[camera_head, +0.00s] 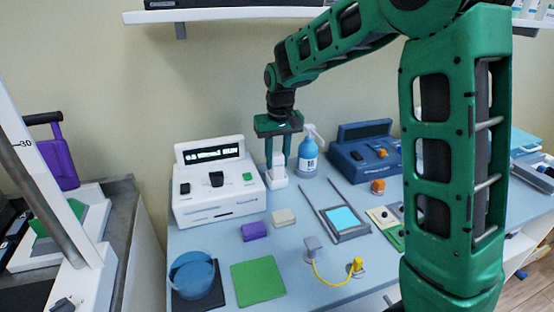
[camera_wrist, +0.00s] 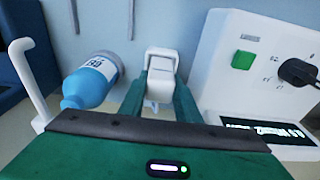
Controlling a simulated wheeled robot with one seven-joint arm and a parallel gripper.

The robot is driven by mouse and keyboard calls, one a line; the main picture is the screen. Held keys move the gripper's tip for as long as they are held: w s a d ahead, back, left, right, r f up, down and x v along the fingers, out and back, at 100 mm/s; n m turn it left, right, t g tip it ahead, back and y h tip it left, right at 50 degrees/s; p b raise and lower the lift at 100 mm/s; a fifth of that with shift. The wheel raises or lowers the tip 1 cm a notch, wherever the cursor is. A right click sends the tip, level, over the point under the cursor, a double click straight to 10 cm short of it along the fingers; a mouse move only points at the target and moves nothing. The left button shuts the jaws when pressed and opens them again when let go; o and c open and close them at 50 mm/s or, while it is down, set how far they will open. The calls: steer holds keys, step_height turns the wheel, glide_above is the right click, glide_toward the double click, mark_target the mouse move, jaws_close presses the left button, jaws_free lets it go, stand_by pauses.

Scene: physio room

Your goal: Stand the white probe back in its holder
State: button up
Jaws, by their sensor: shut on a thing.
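My gripper (camera_head: 278,159) points down over the back of the table, its two green fingers shut on the white probe (camera_head: 278,150). The probe is upright between the fingers. Directly below is a small white holder (camera_head: 278,183), just right of the white machine. The probe's lower end meets or overlaps the holder in the head view; I cannot tell how deep it sits. In the wrist view, the fingers (camera_wrist: 163,88) close around the white probe (camera_wrist: 160,88), with the white holder (camera_wrist: 163,60) beyond. The fingers partly hide the probe.
A white machine (camera_head: 217,190) stands close on the left. A blue pump bottle (camera_head: 308,158) stands close on the right, with a blue machine (camera_head: 364,151) beyond. Pads, a tray (camera_head: 352,235) and a blue cup (camera_head: 192,272) lie in front. A shelf (camera_head: 225,13) hangs above.

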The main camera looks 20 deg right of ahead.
steer(key=shift+f, duration=0.4)
stand_by(0.5)
steer(key=o, duration=1.7)
steer(key=shift+r, duration=0.15)
steer(key=shift+r, duration=3.35)
